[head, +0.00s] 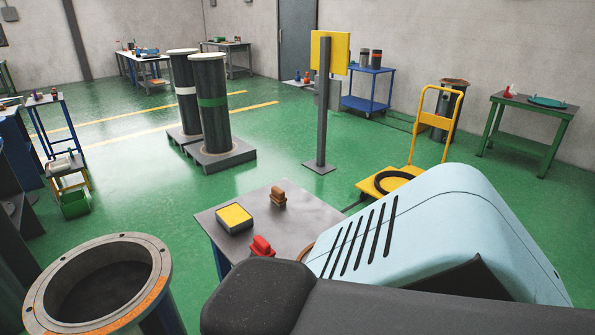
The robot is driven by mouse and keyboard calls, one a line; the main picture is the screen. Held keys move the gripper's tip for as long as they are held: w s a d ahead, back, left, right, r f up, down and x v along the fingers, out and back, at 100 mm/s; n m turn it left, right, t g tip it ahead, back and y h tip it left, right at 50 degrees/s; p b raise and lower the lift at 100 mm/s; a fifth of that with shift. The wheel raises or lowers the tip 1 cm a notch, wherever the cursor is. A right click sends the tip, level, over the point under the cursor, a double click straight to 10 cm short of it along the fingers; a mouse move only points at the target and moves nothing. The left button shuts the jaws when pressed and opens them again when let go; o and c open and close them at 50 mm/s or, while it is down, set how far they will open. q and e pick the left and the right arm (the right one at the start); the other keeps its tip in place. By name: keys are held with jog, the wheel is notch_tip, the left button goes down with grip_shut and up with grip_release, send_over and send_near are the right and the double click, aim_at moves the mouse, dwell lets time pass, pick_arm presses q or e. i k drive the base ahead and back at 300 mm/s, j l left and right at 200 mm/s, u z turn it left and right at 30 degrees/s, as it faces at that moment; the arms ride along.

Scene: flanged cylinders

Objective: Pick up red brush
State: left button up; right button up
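A small red object (262,247) lies on the near edge of the grey-topped table (307,212) in the lower middle of the head view. It may be the red brush, but its bristles cannot be made out and its lower part is partly hidden. A brown block-like item (278,197), perhaps another brush, sits farther back on the same table. A yellow-topped grey box (234,218) is at the table's left side. Neither of my grippers shows in this view.
Large close shapes block the lower right. A flanged cylinder (160,258) stands open at lower left. Tall cylinders (210,105) stand on bases behind. A yellow-panelled post (323,110) and yellow cart (384,178) stand beyond the table. Green floor (130,205) is clear at left.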

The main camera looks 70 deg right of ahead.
aim_at(262, 247)
jog(key=i+j+z, duration=0.1)
jog(key=z, duration=0.35)
jog(key=i+j+z, duration=0.15)
jog(key=z, duration=0.25)
jog(key=i+j+z, duration=0.15)
jog(key=z, duration=0.3)
jog(key=i+j+z, duration=0.2)
jog(key=j+z, duration=0.25)
jog(key=i+j+z, duration=0.1)
jog(key=j+z, duration=0.35)
jog(key=l, duration=0.1)
